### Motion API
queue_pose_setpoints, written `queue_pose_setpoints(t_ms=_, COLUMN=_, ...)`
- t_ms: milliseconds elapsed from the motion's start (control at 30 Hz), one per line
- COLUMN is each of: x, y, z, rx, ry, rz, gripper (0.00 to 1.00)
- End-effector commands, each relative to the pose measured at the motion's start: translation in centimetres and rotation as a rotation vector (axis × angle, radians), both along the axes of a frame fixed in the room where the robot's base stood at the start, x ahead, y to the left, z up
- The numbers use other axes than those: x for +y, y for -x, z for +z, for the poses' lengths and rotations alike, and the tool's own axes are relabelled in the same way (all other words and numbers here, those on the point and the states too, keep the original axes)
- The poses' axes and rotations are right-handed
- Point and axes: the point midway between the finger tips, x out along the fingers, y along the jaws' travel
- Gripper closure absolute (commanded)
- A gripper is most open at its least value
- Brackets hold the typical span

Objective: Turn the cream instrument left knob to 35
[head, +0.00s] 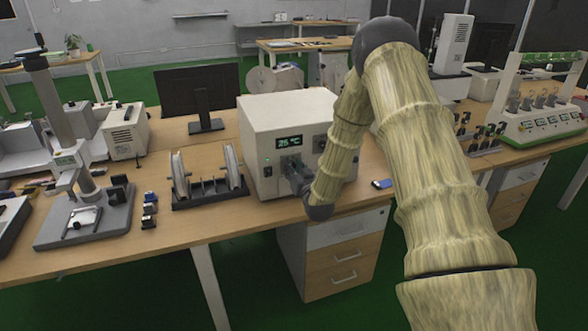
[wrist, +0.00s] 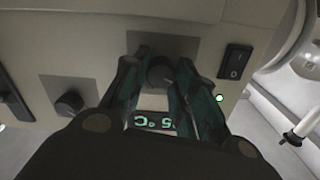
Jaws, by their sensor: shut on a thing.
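The cream instrument (head: 262,125) is a boxy unit standing on the bench. Its green display (head: 289,142) reads 25 °C in the head view. In the wrist view the display (wrist: 154,122) is upside down and partly covered. The left knob (wrist: 160,73) is dark and round, just beside the display, and sits between my fingers. My gripper (head: 293,168) is shut on this knob at the front panel; in the wrist view its dark green fingers (wrist: 159,82) flank it. The knob's own marking cannot be read. A second knob (wrist: 69,103) stands apart on the panel.
A black rocker switch (wrist: 235,62) and a green light (wrist: 220,98) are close to my fingers. A rack with discs (head: 208,190) stands left of the instrument. A small blue item (head: 381,184) lies to its right, near the bench's front edge.

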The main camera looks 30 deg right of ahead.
Motion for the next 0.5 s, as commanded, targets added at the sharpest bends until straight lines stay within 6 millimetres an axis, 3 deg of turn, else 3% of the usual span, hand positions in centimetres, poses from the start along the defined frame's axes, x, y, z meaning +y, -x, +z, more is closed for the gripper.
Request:
queue_pose_setpoints(t_ms=267, x=-0.06, y=0.02, z=-0.09, rx=-0.014, ry=-0.053, rz=0.000, gripper=0.96)
queue_pose_setpoints(t_ms=500, x=-0.16, y=0.08, z=-0.31, rx=-0.050, ry=-0.204, rz=-0.002, gripper=0.96)
